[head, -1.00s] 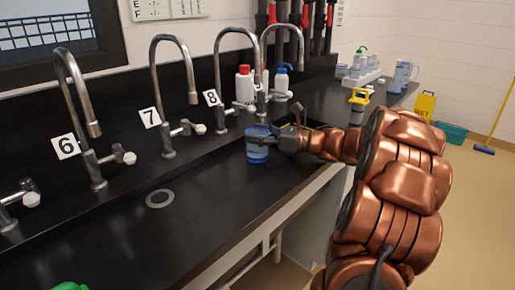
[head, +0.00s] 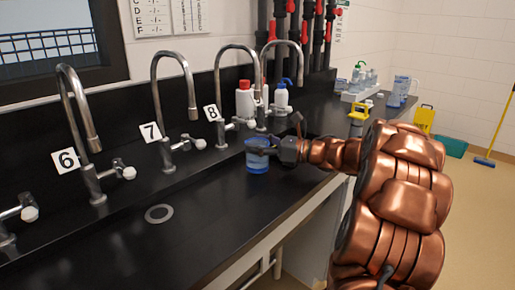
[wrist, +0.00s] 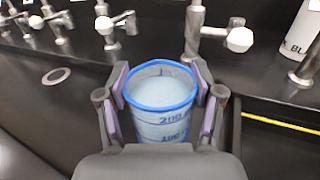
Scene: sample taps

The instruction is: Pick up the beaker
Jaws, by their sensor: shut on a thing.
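The beaker (head: 257,163) is clear with a blue rim and blue markings, and in the wrist view the beaker (wrist: 162,105) shows pale contents and volume marks. My gripper (head: 272,149) reaches it from the right in the head view. In the wrist view my gripper (wrist: 160,92) has a finger pad on each side of the beaker, shut on it just below the rim. The beaker is upright over the black bench. I cannot tell whether its base touches the bench.
Taps labelled 6 (head: 92,185), 7 (head: 167,156) and 8 (head: 222,130) line the back of the black bench (head: 200,240). A drain ring (head: 159,214) lies at left. A red-capped bottle (head: 245,100) and a blue-capped bottle (head: 281,97) stand behind. A yellow object (head: 358,112) sits at right.

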